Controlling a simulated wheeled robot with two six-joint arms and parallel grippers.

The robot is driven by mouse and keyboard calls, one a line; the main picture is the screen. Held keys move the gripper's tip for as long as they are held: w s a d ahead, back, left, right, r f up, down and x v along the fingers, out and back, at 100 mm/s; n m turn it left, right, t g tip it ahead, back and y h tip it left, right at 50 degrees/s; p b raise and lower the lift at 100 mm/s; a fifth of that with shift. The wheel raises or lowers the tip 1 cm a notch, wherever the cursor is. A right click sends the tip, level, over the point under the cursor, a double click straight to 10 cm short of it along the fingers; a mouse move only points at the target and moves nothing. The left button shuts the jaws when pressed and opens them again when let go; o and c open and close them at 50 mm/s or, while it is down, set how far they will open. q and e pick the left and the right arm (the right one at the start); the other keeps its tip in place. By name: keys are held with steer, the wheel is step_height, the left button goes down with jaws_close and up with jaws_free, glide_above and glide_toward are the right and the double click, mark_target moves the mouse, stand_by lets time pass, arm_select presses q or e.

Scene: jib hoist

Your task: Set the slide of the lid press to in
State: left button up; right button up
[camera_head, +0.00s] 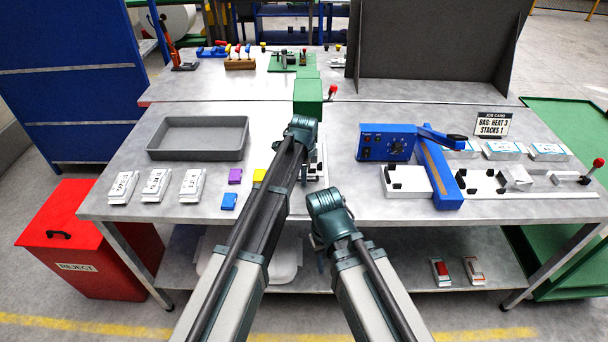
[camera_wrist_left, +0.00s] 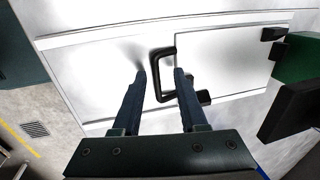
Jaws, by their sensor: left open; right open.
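The lid press (camera_head: 308,94) is a green block with a red-knobbed lever, standing at the middle of the bench. Its pale slide plate (camera_head: 316,166) shows partly beside my left arm. In the left wrist view a black handle (camera_wrist_left: 154,78) stands on the slide's silver plate (camera_wrist_left: 222,62), with a green block (camera_wrist_left: 300,58) at the right. My left gripper (camera_wrist_left: 161,74) is open, its fingertips on either side of the handle's near bar; I cannot tell if they touch it. My right gripper (camera_head: 317,242) is open and empty in front of the bench edge, its fingers mostly hidden.
A grey tray (camera_head: 199,156), white packs (camera_head: 157,185) and small purple, blue and yellow blocks lie left of my arm. A blue sealer (camera_head: 388,143) and a railed fixture (camera_head: 545,195) stand right. A red reject bin (camera_head: 75,230) is on the floor.

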arm_select(q)
step_height(320, 180, up, 14)
steer(key=s+p, duration=0.2)
steer(key=p, duration=1.1)
steer(key=shift+s+f, duration=0.25)
steer(key=shift+s, duration=0.1)
steer(key=s+a+n+g, duration=0.1)
steer(key=s+a+n, duration=0.75)
steer(key=s, duration=0.25)
steer(key=s+a+n, duration=0.7)
steer(key=s+n, duration=0.2)
steer(key=s, duration=0.3)
steer(key=s+d+f+m+g+y+b, duration=0.1)
steer(key=s+d+f+m+b, duration=0.2)
steer(key=s+d, duration=0.3)
steer(key=shift+d+f+b, duration=0.5)
steer(key=shift+d+f, duration=0.35)
steer(key=shift+d, duration=1.4)
